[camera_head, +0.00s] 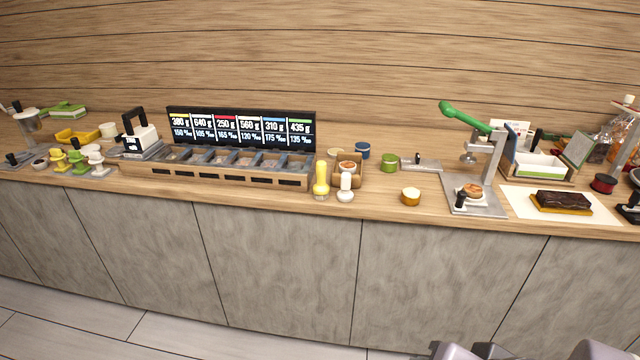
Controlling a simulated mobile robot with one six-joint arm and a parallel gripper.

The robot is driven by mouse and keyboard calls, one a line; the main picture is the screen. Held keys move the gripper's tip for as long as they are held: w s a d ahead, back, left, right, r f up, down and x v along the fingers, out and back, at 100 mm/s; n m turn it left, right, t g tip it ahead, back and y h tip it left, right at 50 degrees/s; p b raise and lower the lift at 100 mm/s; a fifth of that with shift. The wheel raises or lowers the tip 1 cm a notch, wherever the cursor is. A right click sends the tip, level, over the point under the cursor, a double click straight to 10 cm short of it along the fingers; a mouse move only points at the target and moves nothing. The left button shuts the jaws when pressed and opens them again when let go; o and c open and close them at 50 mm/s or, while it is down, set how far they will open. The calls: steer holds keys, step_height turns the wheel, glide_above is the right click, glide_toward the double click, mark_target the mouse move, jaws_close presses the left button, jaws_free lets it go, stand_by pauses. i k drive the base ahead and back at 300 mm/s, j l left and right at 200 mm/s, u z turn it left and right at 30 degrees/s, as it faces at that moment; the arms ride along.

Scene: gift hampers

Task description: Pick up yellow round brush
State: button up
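The yellow round brush (321,178) stands upright near the front edge of the wooden counter, with its yellow handle up and its pale bristle end down. A similar brush with a white handle (346,183) stands close to its right. Only grey parts of my own body show along the bottom right edge. I cannot make out my gripper in this view, and nothing of mine is near the yellow brush.
A compartment tray (217,173) with a lit display (241,128) lies left of the brushes. A small wooden box (347,172) is just behind them. An orange-sided jar (411,197) and a green-handled press (485,165) stand to the right. Counter between brushes and jar is clear.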

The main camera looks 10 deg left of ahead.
mark_target(321, 189)
steer(key=i+j, duration=0.8)
steer(key=j, duration=0.2)
steer(key=i+j, duration=0.8)
steer(key=j, duration=0.2)
steer(key=z, duration=0.05)
